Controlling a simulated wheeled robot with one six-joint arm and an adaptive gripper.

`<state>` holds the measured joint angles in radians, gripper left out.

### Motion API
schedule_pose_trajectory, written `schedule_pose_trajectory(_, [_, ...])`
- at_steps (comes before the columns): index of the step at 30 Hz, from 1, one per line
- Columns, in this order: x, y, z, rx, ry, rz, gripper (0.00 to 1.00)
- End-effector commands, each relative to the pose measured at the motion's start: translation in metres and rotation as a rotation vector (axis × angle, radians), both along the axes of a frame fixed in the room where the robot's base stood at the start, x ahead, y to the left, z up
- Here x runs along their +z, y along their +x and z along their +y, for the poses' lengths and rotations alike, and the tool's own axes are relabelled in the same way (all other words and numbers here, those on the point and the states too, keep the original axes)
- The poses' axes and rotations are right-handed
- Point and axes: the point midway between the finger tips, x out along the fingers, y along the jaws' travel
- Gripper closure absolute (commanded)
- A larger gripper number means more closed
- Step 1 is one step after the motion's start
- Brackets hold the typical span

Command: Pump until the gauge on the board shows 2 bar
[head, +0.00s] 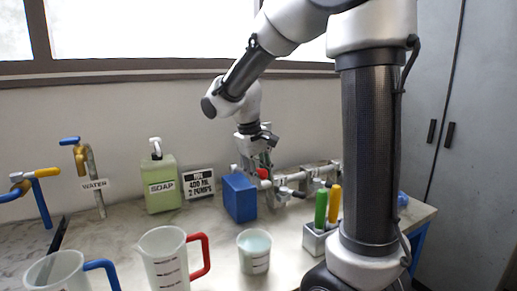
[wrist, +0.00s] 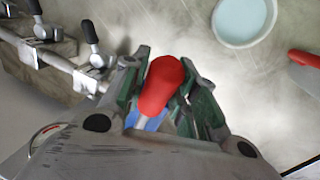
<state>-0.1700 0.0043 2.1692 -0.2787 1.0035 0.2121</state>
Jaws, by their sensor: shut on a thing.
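My gripper (head: 262,162) is low over the bench at the back, beside a blue box (head: 240,198). In the wrist view, my gripper (wrist: 163,88) is shut on a red knob (wrist: 162,84), with its green pads on either side. The knob sits on a pale rod, with a bit of blue below. I take it to be the pump handle; in the head view it is mostly hidden by my gripper. A round dial (wrist: 46,138), likely the gauge, is partly covered at the left of the wrist view; its reading cannot be told.
A metal pipe with black-knobbed levers (head: 305,178) runs right of the gripper. Nearby stand a cup (head: 254,251), a red-handled jug (head: 164,262), a holder (head: 318,240) with green and yellow handles, a soap bottle (head: 160,184) and a sign (head: 199,184).

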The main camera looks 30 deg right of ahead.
Motion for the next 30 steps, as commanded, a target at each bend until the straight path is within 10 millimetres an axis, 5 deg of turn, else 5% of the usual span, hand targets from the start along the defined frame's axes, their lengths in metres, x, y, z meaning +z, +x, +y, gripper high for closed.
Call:
schedule_pose_trajectory(5, [0.030, 0.013, 0.002, 0.005, 0.004, -0.006, 1.00])
schedule_pose_trajectory(18, [0.032, 0.014, 0.002, 0.005, 0.004, -0.011, 1.00])
schedule_pose_trajectory(30, [-0.042, -0.008, 0.002, 0.004, 0.004, 0.001, 0.96])
